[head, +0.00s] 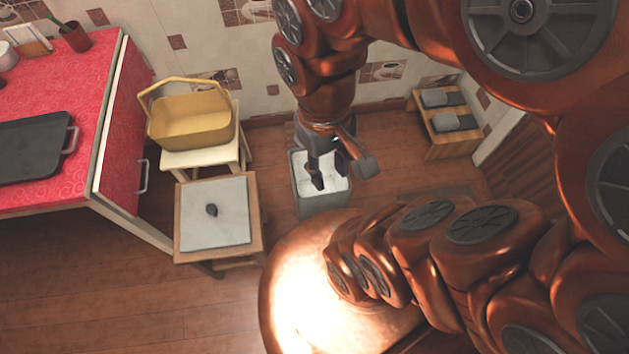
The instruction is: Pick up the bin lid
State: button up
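A grey square bin (309,205) stands on the floor near the back wall. Its top shows a pale, whitish surface inside a grey rim; I cannot tell whether this is a lid or the inside. My gripper (331,174) points down over the bin, its dark fingers apart with the pale surface showing between them. I cannot tell whether the fingers touch it. A flat light grey square panel (228,231) with a small dark knob-like thing (212,210) lies on a low wooden stool (182,256) to the left. It may be the bin lid.
A yellow basket (190,124) with a raised handle sits on a cream stool (178,158) behind. The red counter (90,90) at left bears a dark tray (32,150). A wooden rack (452,140) with grey items stands at back right. Some floor is clear at lower left.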

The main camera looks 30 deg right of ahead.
aim_at(215, 214)
jog(key=k, duration=1)
jog(key=u, duration=1.6)
jog(key=i, duration=1.25)
jog(key=z, duration=0.55)
